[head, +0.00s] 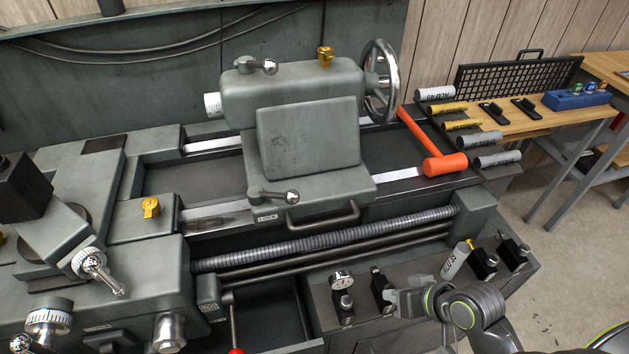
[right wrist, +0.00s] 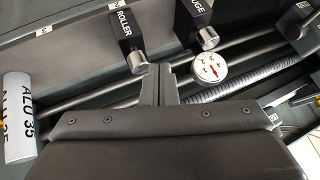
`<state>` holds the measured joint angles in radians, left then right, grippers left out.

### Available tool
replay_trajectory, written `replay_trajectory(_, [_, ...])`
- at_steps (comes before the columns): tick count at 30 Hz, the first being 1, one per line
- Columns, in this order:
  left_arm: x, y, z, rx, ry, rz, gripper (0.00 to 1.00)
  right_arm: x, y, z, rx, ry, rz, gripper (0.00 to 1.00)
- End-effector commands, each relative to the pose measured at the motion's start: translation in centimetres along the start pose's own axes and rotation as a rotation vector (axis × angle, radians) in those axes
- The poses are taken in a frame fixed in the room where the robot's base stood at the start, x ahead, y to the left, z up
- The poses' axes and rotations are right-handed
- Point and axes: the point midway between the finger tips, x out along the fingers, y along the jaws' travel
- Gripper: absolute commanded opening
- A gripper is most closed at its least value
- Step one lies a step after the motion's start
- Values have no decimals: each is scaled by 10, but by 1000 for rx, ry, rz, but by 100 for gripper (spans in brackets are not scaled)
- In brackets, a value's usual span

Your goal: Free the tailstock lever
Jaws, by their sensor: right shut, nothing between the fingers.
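The grey tailstock (head: 307,130) stands on the lathe bed. A chrome lever with a ball end (head: 273,196) sits at the front of its base, above a small label, and points to the right. My right gripper (head: 393,300) is low at the front right, over the lower ledge and well apart from both levers. Its fingers (right wrist: 158,84) are shut and empty in the right wrist view. My left gripper is not in view.
An orange mallet (head: 445,165) leans on the bed right of the tailstock, below the handwheel (head: 382,82). Near my right gripper stand a dial gauge (head: 342,281), several black holders and an ALU 35 cylinder (head: 456,260). The ribbed lead screw (head: 330,240) runs below the bed.

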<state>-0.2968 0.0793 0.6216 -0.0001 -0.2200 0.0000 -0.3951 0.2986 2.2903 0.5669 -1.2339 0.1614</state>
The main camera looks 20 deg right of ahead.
Motion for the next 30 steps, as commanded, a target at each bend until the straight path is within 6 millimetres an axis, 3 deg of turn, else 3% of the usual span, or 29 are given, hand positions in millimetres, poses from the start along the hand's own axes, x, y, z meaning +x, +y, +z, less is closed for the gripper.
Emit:
replay_trajectory(8, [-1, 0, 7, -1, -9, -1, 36, -2, -33, -57, 120, 100, -272, 0])
replay_trajectory(15, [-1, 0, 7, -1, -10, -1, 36, -19, -56, -107, 262, 156, -500, 0])
replay_trajectory(24, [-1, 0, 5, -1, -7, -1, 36, -51, -72, -171, 471, 189, -753, 0])
replay_trajectory(30, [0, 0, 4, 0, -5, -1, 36, -68, -75, -198, 571, 192, -852, 0])
